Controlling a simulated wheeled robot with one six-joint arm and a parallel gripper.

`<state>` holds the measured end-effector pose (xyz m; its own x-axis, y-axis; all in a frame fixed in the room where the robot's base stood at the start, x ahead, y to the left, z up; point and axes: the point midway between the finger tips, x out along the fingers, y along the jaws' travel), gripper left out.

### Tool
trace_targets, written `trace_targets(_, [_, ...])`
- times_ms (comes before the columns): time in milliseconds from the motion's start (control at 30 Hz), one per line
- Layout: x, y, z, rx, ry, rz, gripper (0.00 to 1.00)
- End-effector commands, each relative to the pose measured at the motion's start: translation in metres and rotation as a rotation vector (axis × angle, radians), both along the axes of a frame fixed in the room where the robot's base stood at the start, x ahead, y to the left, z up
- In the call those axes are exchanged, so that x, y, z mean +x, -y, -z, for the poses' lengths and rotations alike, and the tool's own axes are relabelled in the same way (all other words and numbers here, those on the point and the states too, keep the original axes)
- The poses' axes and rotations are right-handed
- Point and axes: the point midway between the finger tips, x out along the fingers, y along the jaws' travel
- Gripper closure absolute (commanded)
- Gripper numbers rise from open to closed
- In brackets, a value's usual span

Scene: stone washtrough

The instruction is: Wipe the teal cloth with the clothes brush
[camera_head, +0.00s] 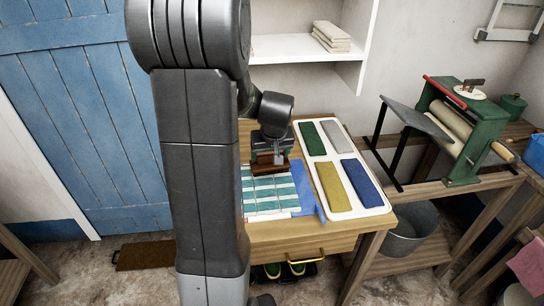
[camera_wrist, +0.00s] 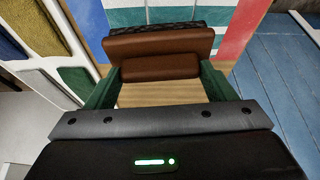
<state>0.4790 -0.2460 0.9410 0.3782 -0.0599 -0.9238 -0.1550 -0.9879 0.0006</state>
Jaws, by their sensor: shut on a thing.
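The teal cloth (camera_head: 268,190), with white stripes, lies flat on the wooden table below my gripper. Part of it shows at the top of the wrist view (camera_wrist: 185,15); my arm hides its left side in the head view. My gripper (camera_head: 271,150) is over the far end of the cloth. Its green fingers (camera_wrist: 160,72) are shut on the clothes brush (camera_wrist: 158,45), a brown block with dark bristles on its far side. The brush also shows in the head view (camera_head: 268,161). I cannot tell whether the bristles touch the cloth.
A blue sheet (camera_head: 306,196) lies beside the teal cloth. A white tray (camera_head: 325,157) to the right holds green, grey, yellow and blue pieces in separate compartments. A green mangle (camera_head: 463,135) stands farther right. A white shelf (camera_head: 295,46) is behind the table.

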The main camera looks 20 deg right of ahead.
Motion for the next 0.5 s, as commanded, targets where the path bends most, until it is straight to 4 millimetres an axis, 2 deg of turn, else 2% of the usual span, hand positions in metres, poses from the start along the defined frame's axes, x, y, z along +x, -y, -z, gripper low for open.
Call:
trace_targets(33, [0.001,-0.001,-0.008,-0.001,0.001,-0.001,0.45])
trace_targets(200, [0.003,-0.003,-0.022,0.001,0.000,-0.001,0.45])
trace_targets(500, [0.004,-0.005,-0.027,0.001,0.000,-0.001,0.45])
